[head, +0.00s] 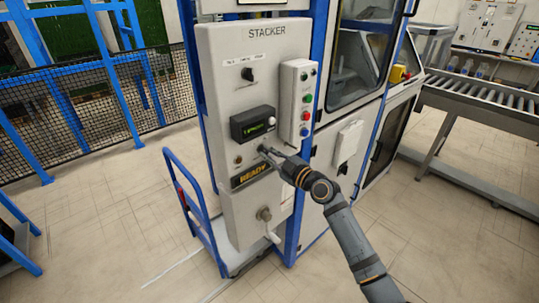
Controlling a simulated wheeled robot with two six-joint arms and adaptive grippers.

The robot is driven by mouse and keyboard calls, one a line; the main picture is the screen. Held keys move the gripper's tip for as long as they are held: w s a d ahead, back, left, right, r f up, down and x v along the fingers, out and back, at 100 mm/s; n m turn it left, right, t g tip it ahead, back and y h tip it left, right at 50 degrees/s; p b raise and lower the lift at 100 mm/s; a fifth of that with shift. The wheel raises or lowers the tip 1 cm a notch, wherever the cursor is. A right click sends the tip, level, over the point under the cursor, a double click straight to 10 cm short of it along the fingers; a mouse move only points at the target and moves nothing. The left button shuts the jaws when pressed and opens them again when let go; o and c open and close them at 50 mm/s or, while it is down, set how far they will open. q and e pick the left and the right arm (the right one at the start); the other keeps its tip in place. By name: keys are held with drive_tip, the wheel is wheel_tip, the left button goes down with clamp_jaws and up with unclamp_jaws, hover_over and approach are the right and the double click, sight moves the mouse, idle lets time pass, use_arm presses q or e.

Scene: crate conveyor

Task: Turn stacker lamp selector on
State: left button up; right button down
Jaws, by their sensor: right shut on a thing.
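The grey stacker panel (222,120) stands upright in the middle of the head view, marked STACKER at its top. My right gripper (267,151) comes in from the lower right and touches the panel just above the READY sign (251,176). It is shut on a small control there, apparently the lamp selector, which the fingers mostly hide; its turned position cannot be read. The READY sign shows amber letters on a dark plate. My left gripper is not in view.
A pushbutton box (297,102) sits right of the gripper. A blue cart (186,205) stands at the panel's left. A roller conveyor (478,97) is at far right. Floor in front is clear.

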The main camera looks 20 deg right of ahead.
drive_tip(key=shift+f+m, duration=0.1)
drive_tip(key=shift+m, duration=0.3)
drive_tip(key=m+b, duration=0.1)
drive_tip(key=m, duration=0.1)
drive_tip(key=shift+m, duration=0.4)
drive_tip(key=m+b, duration=0.1)
drive_tip(key=m, duration=0.2)
drive_tip(key=shift+m, duration=0.4)
drive_tip(key=m, duration=0.4)
drive_tip(key=shift+p, duration=0.35)
drive_tip(key=shift+a+m+p, duration=0.1)
drive_tip(key=shift+m+p, duration=0.35)
drive_tip(key=shift+m, duration=1.95)
drive_tip(key=c, duration=1.4)
unclamp_jaws()
drive_tip(key=shift+s, duration=0.1)
